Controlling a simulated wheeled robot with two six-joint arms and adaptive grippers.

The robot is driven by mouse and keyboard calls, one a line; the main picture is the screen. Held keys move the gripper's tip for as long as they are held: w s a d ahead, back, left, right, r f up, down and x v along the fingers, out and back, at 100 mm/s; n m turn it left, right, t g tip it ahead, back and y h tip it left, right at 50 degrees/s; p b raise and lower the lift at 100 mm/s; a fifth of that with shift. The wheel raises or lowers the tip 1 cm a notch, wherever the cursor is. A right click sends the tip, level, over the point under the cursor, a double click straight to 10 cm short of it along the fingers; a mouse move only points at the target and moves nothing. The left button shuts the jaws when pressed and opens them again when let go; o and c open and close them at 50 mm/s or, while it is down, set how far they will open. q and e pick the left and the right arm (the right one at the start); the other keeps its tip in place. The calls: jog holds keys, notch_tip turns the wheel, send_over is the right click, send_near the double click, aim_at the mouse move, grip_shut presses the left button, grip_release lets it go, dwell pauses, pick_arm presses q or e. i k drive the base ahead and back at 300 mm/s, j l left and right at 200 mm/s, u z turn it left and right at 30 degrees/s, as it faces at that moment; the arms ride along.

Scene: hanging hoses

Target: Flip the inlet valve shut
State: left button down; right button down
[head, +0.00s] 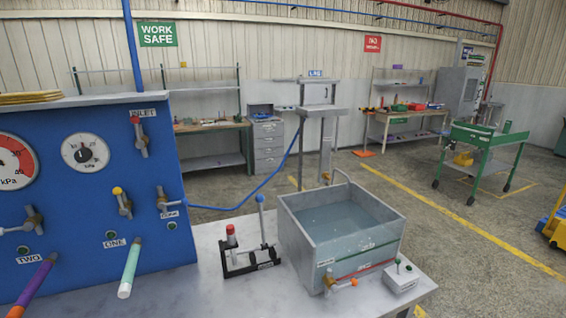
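The inlet valve (141,140) is at the upper right of the blue panel (90,210), just below a small INLET label. It is a small metal valve with a short lever. The lever's red tip (135,120) points up, leaning slightly left, and the metal body runs down below it. Its exact open or shut position is hard to tell at this size. Neither of my grippers shows in the head view, and nothing is touching the valve.
Other valves, including a yellow-tipped one (122,202), and two gauges share the panel. A purple hose (38,278) and a teal hose (132,262) jut out below. A hand pump (250,255) and water tank (340,232) stand on the bench to the right.

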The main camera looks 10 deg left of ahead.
aim_at(140, 144)
jog(key=u, duration=2)
